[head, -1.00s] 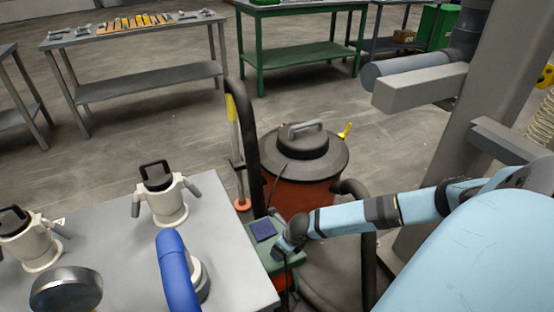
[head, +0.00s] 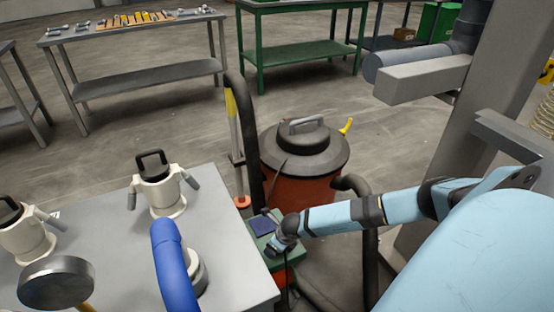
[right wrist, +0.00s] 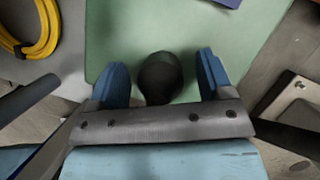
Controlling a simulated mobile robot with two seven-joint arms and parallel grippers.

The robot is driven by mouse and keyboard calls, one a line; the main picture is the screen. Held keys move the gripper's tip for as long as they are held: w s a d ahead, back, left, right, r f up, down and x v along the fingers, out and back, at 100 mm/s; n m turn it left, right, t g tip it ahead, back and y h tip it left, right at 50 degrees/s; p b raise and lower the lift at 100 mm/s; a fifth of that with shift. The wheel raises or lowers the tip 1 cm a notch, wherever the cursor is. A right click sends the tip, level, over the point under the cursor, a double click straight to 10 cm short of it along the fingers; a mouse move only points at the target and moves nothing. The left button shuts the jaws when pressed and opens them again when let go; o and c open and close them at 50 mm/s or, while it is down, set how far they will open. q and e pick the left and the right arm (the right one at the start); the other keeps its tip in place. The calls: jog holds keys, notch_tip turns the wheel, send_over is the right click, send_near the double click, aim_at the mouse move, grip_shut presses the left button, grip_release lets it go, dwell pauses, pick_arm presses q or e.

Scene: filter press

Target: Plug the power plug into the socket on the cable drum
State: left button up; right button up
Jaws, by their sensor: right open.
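My right gripper (head: 272,248) is over a small green surface (head: 262,227) beside the grey table. In the right wrist view its two blue fingers (right wrist: 160,66) are open, one on each side of a dark, rounded object (right wrist: 160,78). This may be the power plug, but its shape does not show clearly. The green surface (right wrist: 225,45) lies beneath it. My left gripper is not in view.
A dark-lidded orange vacuum drum (head: 303,155) with a black hose stands behind the gripper. The grey table (head: 225,250) holds white canisters (head: 160,188) and a blue curved tube (head: 172,265). A yellow coil (right wrist: 45,40) is left in the wrist view. Open floor lies behind.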

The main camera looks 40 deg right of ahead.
jog(key=shift+c, duration=0.2)
jog(key=c, duration=0.9)
jog(key=shift+r, duration=0.5)
notch_tip(320, 180, up, 3)
jog(key=shift+f+p, duration=0.2)
jog(key=shift+p, duration=0.6)
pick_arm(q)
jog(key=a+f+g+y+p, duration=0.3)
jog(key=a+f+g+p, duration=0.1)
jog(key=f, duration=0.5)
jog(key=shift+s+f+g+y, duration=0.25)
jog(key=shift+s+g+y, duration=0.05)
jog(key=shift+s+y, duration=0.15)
pick_arm(e)
notch_tip(320, 180, up, 16)
jog(key=shift+r, duration=0.2)
